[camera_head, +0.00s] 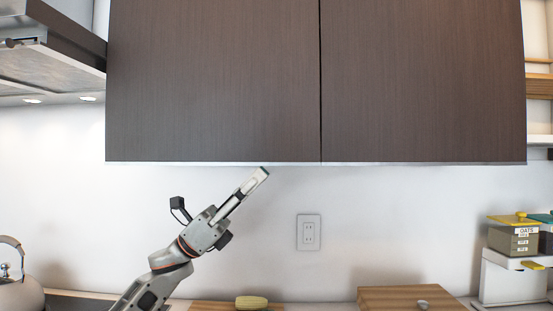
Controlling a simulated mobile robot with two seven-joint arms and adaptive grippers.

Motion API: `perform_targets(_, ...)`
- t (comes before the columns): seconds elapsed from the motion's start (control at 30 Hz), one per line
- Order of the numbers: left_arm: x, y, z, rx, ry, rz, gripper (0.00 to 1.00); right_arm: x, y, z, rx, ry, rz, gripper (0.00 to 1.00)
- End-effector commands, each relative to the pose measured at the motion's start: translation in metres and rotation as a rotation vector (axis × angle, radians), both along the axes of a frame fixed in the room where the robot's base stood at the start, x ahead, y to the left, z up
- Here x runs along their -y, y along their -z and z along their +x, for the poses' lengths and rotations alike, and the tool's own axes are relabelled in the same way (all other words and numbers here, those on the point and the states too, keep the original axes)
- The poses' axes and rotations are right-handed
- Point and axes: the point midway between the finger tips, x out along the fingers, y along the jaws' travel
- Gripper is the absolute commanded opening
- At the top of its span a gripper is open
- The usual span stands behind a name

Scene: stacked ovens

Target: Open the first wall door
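A dark brown wall cabinet fills the upper part of the head view. Its left door (213,82) and right door (422,82) are both shut, with a thin seam between them. I see no handles on them. My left gripper (259,176) points up and right, with its tip just below the bottom edge of the left door, near the seam. It looks apart from the door, though depth is hard to judge. Its fingers appear together, and nothing shows between them. My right gripper is not in view.
A range hood (50,60) stands left of the cabinet. Below are a kettle (20,290), a yellow item (251,302) on a wooden board, a wooden box (410,299) and an oats container (514,236). An outlet (309,232) is on the clear white wall.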

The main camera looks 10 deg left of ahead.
Motion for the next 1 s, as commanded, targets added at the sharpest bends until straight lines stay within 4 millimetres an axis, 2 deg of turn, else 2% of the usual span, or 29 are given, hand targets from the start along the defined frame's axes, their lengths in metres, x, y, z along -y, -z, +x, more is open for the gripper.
perform_targets(0.03, 0.006, -0.009, -0.001, 0.003, 0.002, 0.001, 0.31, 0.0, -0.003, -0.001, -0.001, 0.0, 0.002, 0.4)
perform_targets(0.33, 0.036, -0.04, 0.006, 0.003, 0.001, 0.0, 0.31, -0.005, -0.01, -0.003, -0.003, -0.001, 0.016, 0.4)
perform_targets(0.67, 0.042, -0.042, 0.009, -0.002, 0.0, 0.001, 0.31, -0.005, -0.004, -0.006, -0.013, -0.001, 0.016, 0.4)
perform_targets(0.7, 0.042, -0.042, 0.009, -0.002, 0.0, 0.001, 0.25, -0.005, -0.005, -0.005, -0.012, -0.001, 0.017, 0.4)
perform_targets(0.8, 0.042, -0.042, 0.009, -0.002, 0.0, 0.001, 0.0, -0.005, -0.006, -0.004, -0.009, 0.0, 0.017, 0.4)
perform_targets(1.0, 0.042, -0.042, 0.008, -0.001, 0.001, 0.001, 0.0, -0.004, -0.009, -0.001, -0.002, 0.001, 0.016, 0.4)
